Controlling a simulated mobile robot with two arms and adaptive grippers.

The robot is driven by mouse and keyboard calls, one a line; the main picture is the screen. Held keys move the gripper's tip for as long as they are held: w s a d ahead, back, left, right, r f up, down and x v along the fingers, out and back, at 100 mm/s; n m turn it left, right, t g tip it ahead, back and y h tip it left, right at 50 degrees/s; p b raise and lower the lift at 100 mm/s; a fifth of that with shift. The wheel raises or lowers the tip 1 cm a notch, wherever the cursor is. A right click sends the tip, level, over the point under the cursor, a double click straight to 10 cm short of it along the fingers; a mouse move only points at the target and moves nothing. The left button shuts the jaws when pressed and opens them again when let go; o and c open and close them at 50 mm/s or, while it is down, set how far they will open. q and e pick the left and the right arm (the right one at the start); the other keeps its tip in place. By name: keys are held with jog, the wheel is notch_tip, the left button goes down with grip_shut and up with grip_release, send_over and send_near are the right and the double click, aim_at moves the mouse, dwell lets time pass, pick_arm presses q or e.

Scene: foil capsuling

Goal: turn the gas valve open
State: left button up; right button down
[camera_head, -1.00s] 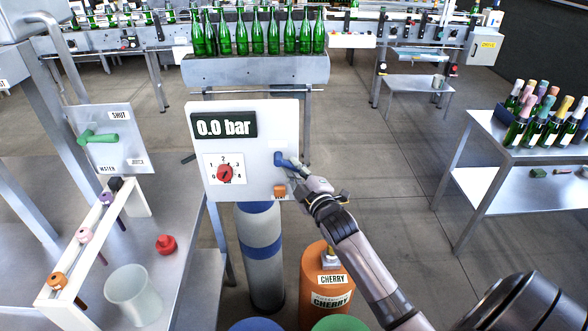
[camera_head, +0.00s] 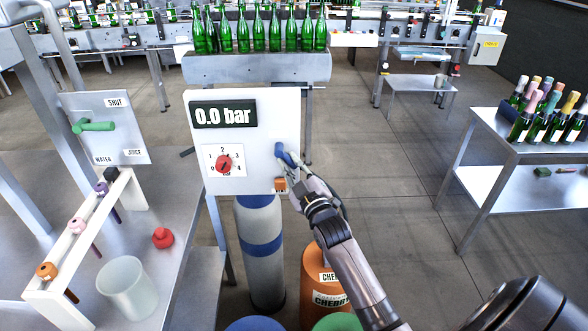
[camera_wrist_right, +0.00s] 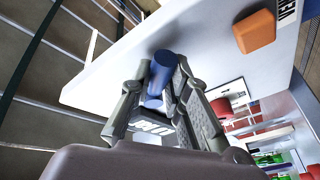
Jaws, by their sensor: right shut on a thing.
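The white panel (camera_head: 245,110) stands in the middle of the head view, with a display reading 0.0 bar (camera_head: 224,115) and a red dial knob (camera_head: 224,163) on a 0 to 4 scale. A blue valve handle (camera_head: 281,149) is at the panel's right side. My right gripper (camera_head: 291,164) is shut on this handle and covers its lower part. The right wrist view shows the blue handle (camera_wrist_right: 161,72) between the two fingers, standing out from the white panel face. An orange button (camera_head: 280,184) sits below the handle. My left gripper is not in view.
A grey cylinder with a blue band (camera_head: 260,225) and an orange CHERRY drum (camera_head: 320,275) stand below the panel. At left are a green-handled valve plate (camera_head: 125,140), a white rack (camera_head: 70,245) and a white cup (camera_head: 127,285). Green bottles (camera_head: 258,30) stand behind.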

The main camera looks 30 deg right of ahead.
jog(key=shift+w+a+f+m+t+h+b, duration=0.35)
jog(key=shift+m+h+b, duration=0.5)
jog(key=shift+m, duration=0.9)
jog(key=shift+w+a+f+m+t+h+b, duration=0.15)
jog(key=shift+a+m+h+b, duration=0.5)
jog(key=shift+m, duration=1.05)
jog(key=shift+w+a+f+m+t+h+b, duration=0.1)
jog(key=shift+w+a+f+m+h+b, duration=0.15)
jog(key=shift+m+h+b, duration=1.15)
jog(key=shift+m+y, duration=0.4)
jog(key=shift+m, duration=0.15)
jog(key=c, duration=1.5)
grip_release()
jog(key=shift+r, duration=0.1)
jog(key=shift+p, duration=0.35)
